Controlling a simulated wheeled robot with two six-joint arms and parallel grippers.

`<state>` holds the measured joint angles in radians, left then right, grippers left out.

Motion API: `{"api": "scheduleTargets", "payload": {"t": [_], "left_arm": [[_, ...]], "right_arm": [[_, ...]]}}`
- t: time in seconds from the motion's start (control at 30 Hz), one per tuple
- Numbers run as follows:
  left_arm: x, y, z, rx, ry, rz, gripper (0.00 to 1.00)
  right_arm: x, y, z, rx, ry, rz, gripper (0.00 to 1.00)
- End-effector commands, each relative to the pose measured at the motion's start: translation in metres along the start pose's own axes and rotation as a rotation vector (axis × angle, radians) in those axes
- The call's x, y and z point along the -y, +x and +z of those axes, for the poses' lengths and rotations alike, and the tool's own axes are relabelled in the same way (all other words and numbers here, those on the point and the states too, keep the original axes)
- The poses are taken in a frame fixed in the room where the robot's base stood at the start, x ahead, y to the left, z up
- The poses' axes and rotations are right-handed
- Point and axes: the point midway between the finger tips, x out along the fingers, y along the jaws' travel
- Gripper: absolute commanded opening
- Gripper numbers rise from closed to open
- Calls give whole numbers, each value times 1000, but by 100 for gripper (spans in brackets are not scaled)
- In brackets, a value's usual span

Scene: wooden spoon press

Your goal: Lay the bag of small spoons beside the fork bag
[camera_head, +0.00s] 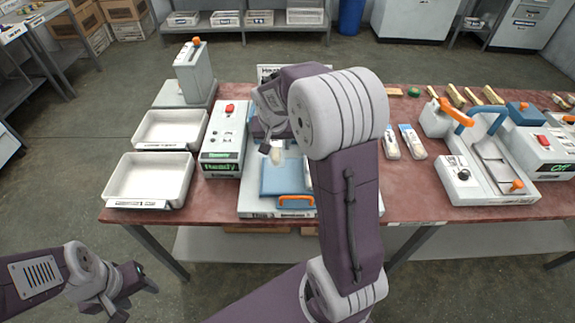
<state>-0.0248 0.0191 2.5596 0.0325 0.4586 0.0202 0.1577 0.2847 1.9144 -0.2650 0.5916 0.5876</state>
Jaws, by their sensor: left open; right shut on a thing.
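My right gripper (267,148) is over the blue-topped press (284,178) in the middle of the table, shut on a small pale thing (277,156). My arm hides most of this thing, so I cannot tell for sure that it is the bag of small spoons. Two slim clear bags with blue and white labels, one bag (390,143) and another bag (412,141), lie side by side right of my arm. I cannot read which holds forks. My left gripper (136,288) is open and empty, low in front of the table's left end.
Two empty white trays (106,180) sit at the table's left, beside a machine reading "Ready" (222,150). A blue-and-white machine (480,165) fills the right, with wooden pieces (455,96) behind it. The red tabletop (410,190) is clear in front of the two bags.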

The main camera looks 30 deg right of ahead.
Motion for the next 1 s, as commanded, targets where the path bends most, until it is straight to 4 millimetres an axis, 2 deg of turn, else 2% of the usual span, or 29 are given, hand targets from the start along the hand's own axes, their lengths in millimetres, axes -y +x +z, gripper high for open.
{"api": "scheduleTargets", "payload": {"t": [0.07, 0.2, 0.33, 0.53, 0.73, 1.0], "left_arm": [[0, 2, 0, 0, 0, 0, 50], [0, 9, 1, 1, 0, 0, 50], [0, 12, 2, 1, 0, 0, 50], [0, 13, 2, 0, 0, 0, 50], [0, 24, 3, 1, 0, 0, 50], [0, 24, 3, 0, 0, 0, 50]], "right_arm": [[0, 5, 3, 2, 0, 1, 3], [-1, 36, 16, 5, -2, 3, 3], [0, 56, 24, 2, -1, 1, 3], [0, 62, 26, 1, -1, 1, 3], [0, 93, 39, 3, -1, 1, 3], [0, 94, 39, 0, 0, 0, 3]]}}
